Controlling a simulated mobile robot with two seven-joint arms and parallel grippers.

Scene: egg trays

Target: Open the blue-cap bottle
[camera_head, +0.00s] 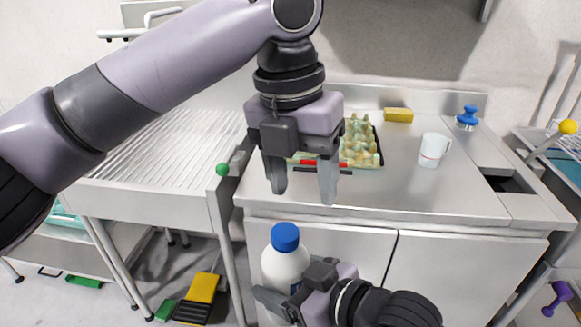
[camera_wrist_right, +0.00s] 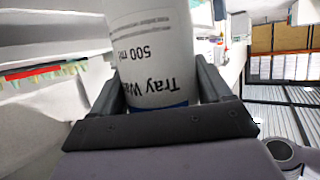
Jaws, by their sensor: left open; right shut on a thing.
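A white bottle (camera_head: 283,267) with a blue cap (camera_head: 285,236) stands upright in front of the counter in the head view. My right gripper (camera_head: 278,302) is shut on the bottle's body, below the cap. In the right wrist view the bottle (camera_wrist_right: 155,50) sits between the fingers of the right gripper (camera_wrist_right: 160,98), with "500 ml" and other lettering on it. The cap is out of that view. My left gripper (camera_head: 302,187) is open and empty, fingers pointing down, above the cap in the picture and apart from it.
A ribbed drainboard (camera_head: 165,150) lies left. A yellow pedal-like object (camera_head: 202,289) is on the floor.

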